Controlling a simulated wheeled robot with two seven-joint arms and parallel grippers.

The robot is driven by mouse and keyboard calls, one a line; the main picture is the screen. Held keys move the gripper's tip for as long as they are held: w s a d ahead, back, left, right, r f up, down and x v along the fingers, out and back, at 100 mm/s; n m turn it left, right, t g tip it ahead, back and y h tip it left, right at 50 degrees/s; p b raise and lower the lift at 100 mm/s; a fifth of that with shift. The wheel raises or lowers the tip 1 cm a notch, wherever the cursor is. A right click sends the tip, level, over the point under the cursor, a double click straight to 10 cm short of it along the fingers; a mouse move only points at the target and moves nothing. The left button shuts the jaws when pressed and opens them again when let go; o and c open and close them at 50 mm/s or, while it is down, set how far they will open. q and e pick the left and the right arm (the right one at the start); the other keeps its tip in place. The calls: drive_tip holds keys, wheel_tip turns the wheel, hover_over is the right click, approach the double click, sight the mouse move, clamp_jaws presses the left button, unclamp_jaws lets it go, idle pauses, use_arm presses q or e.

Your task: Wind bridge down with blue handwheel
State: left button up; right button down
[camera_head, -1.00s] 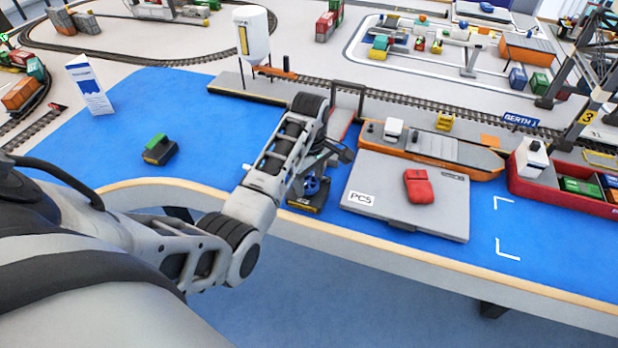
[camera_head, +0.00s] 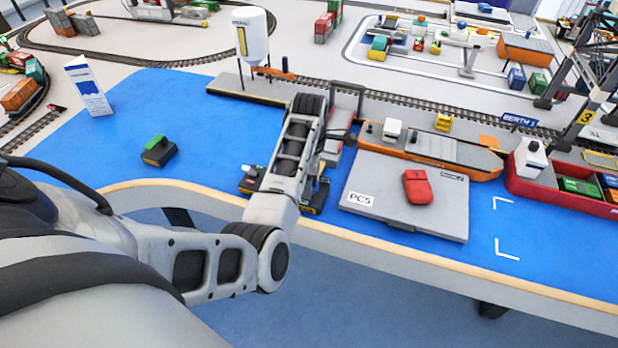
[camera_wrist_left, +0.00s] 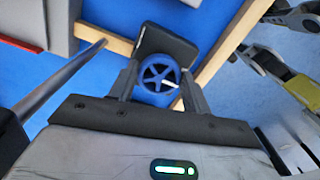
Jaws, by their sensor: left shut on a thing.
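The blue handwheel (camera_wrist_left: 159,78) shows in the left wrist view, a spoked wheel with a white mark, on a dark mount. My left gripper (camera_wrist_left: 160,92) has a finger on each side of the wheel and is shut on it. In the head view my left gripper (camera_head: 322,178) is mostly behind my forearm, and the wheel is hidden there. Part of the wheel's dark and yellow base (camera_head: 315,200) shows near the table's front edge. A grey frame (camera_head: 347,92) stands by the track beyond; I cannot tell the bridge's position. My right gripper is not in view.
An orange ship (camera_head: 455,150) and a red ship (camera_head: 525,185) lie behind and right. A dark and green block (camera_head: 158,151) sits left on open blue surface.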

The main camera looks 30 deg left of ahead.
use_arm(q)
drive_tip(key=shift+a+r, duration=0.1)
idle(0.3)
drive_tip(key=o, duration=1)
drive_tip(key=shift+r, duration=7.95)
